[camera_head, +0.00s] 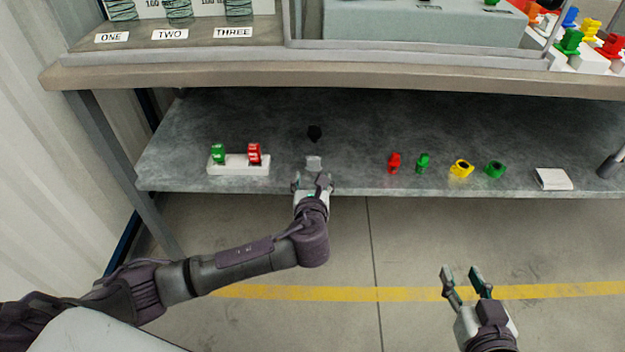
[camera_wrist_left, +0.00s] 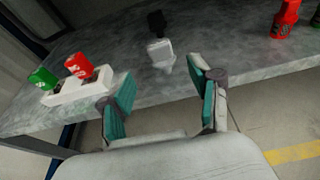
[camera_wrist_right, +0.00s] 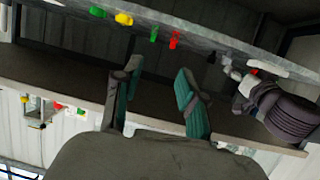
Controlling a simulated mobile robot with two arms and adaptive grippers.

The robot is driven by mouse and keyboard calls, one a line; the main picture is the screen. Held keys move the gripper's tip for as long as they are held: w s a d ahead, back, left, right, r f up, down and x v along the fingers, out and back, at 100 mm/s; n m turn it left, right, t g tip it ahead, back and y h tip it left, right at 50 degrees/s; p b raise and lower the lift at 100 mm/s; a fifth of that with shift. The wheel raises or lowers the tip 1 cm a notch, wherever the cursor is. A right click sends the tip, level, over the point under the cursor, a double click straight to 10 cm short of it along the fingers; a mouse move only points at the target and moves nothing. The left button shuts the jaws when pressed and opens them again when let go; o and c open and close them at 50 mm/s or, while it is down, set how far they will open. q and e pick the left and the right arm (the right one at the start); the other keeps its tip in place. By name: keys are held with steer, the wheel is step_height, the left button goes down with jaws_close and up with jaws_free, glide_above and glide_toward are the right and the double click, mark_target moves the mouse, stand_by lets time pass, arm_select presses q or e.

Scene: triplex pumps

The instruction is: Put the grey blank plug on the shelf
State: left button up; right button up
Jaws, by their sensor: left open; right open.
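The grey blank plug (camera_head: 313,163) sits on the grey lower shelf (camera_head: 350,150) close to its front edge. In the left wrist view the plug (camera_wrist_left: 160,52) is a light grey block, standing beyond the fingertips. My left gripper (camera_head: 312,184) is open and empty just in front of the plug at the shelf edge; its spread fingers (camera_wrist_left: 160,95) show in the left wrist view, apart from the plug. My right gripper (camera_head: 467,276) is open and empty, in front of the shelf above the floor; its fingers (camera_wrist_right: 155,95) also show in the right wrist view.
A black piece (camera_head: 315,132) lies behind the plug. A white block (camera_head: 239,165) with a green and a red plug stands to the left. Red, green and yellow pieces (camera_head: 461,168) and a white pad (camera_head: 553,179) lie to the right. The tabletop (camera_head: 330,76) overhangs the shelf.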

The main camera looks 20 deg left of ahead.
arm_select(q)
steer(key=s+d+f+n+g+h, duration=0.1)
steer(key=s+d+n+g+h, duration=0.15)
steer(key=s+n, duration=0.45)
steer(key=s+d+f+n+g+h, duration=0.1)
steer(key=s+d+n+h, duration=0.25)
steer(key=s+n, duration=0.4)
steer(key=s+a+r+n+t, duration=0.1)
steer(key=s+a+r+n, duration=0.3)
steer(key=n, duration=1.2)
steer(key=shift+s+a+r, duration=0.35)
steer(key=shift+s+a, duration=0.1)
steer(key=shift+s, duration=0.35)
arm_select(e)
steer(key=shift+s+d+f+g+h, duration=0.2)
steer(key=shift+s+f+g, duration=0.2)
steer(key=shift+f, duration=0.25)
steer(key=shift+s+d+f+g+h, duration=0.15)
steer(key=shift+s+f+g, duration=0.25)
steer(key=shift+f, duration=0.2)
